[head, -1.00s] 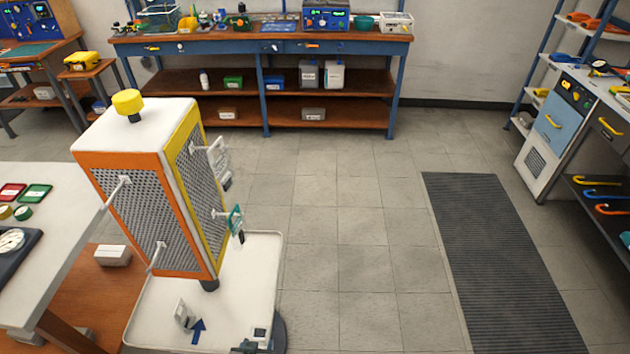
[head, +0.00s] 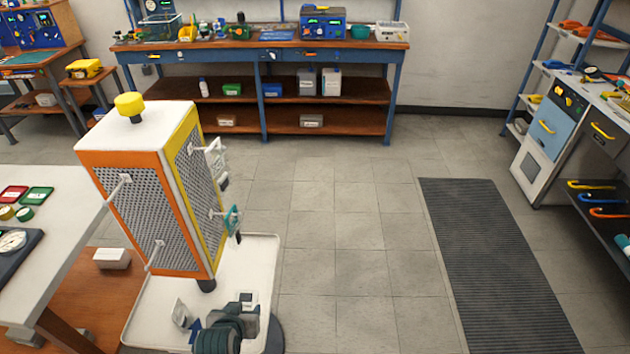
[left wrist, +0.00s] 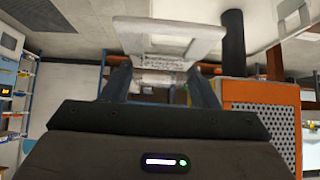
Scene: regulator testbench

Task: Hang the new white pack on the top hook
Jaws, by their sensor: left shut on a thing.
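A white pack (left wrist: 165,38) is held between the fingers of my left gripper (left wrist: 160,80) in the left wrist view. The rack's orange mesh face has an empty top hook (head: 123,180) and an empty lower hook (head: 154,253). On the yellow-edged face, a white pack (head: 216,157) hangs at the upper hook and a teal pack (head: 232,219) at the lower one. My right gripper is not in view.
The rack (head: 165,128) has a yellow knob (head: 129,105) on top and stands on a white base tray (head: 262,256). Another whitish piece (head: 180,313) is on the tray. A white table (head: 62,245) stands close at left. Open floor (head: 340,220) lies to the right.

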